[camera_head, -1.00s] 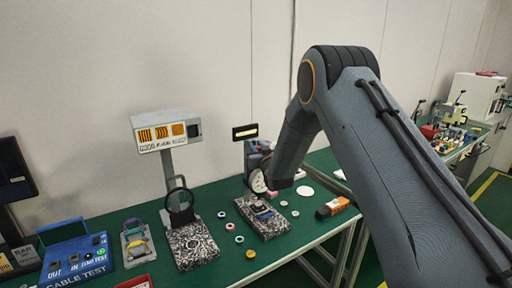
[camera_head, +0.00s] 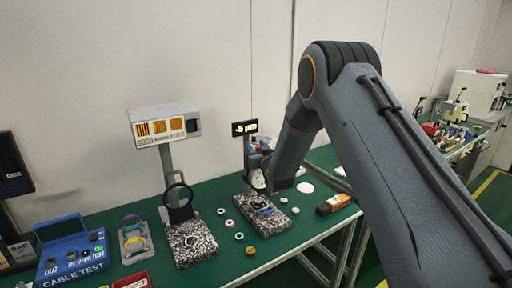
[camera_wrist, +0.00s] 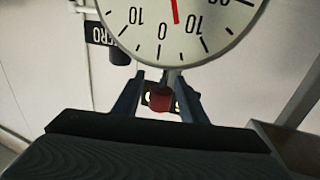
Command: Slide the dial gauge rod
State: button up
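The dial gauge (camera_head: 258,179) is mounted on a stand above a speckled granite block (camera_head: 272,224) in the head view. In the wrist view its round white face (camera_wrist: 180,25) fills the top, upside down, with a red needle. A short rod hangs from the dial and carries a red knob (camera_wrist: 161,100). My gripper (camera_wrist: 160,85) has one finger on each side of the rod and knob. Gaps show between the fingers and the knob, so it looks open.
A second stand with a ring magnifier (camera_head: 178,197) is to the left. Small rings, a blue cable tester (camera_head: 72,254) and an orange-black box (camera_head: 333,204) lie on the green table (camera_head: 222,262).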

jog(key=b+v, duration=0.2)
jog(key=v, duration=0.5)
jog(key=shift+s+d, duration=0.15)
jog(key=shift+s, duration=0.1)
